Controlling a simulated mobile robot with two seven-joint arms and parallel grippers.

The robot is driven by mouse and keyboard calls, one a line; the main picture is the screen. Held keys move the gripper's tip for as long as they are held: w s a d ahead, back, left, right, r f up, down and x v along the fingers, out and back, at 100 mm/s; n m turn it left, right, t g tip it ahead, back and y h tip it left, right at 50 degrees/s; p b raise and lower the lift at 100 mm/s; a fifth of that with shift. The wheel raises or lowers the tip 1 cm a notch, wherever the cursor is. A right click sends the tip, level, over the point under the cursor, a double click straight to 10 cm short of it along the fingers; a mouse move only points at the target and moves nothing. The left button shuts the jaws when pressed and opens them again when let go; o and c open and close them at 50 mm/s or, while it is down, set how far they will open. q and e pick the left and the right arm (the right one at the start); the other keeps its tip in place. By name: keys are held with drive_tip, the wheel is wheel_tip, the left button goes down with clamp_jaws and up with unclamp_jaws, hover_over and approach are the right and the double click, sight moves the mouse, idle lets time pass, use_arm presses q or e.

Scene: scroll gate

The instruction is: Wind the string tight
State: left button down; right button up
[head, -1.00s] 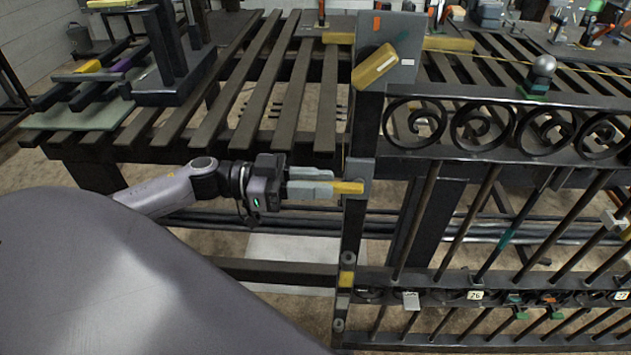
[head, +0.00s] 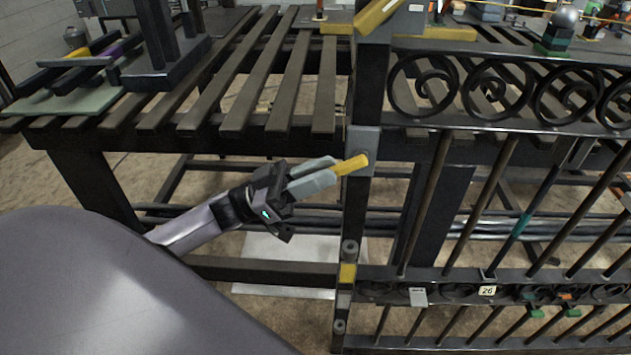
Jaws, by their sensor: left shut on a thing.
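A short yellow handle (head: 351,164) sits on a small grey plate (head: 363,143) on the dark gate post, tilted up to the right. My left gripper (head: 322,174) comes in from the left, tilted up to the right. Its grey fingers are shut on the handle's left end. A thin yellow string (head: 540,11) runs across the top right above the bench, and its ends cannot be made out. A larger yellow handle (head: 377,13) shows at the top of the post, partly cut off by the picture edge. My right gripper is not in view.
The black gate (head: 510,126) with scrolls and bars fills the right side. A slatted bench (head: 240,70) stands behind my left arm, with a dark stand (head: 165,62) on it. Open floor shows below my gripper.

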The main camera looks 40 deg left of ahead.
use_arm(q)
drive_tip(key=shift+w+d+f+h+b, duration=0.1)
drive_tip(key=shift+f+h+b, duration=0.3)
drive_tip(key=shift+b, duration=0.15)
drive_tip(key=shift+r+t, duration=0.1)
drive_tip(key=shift+t, duration=0.2)
drive_tip(key=c, duration=1.1)
unclamp_jaws()
drive_tip(key=shift+b+v, duration=0.6)
drive_tip(key=shift+v, duration=3)
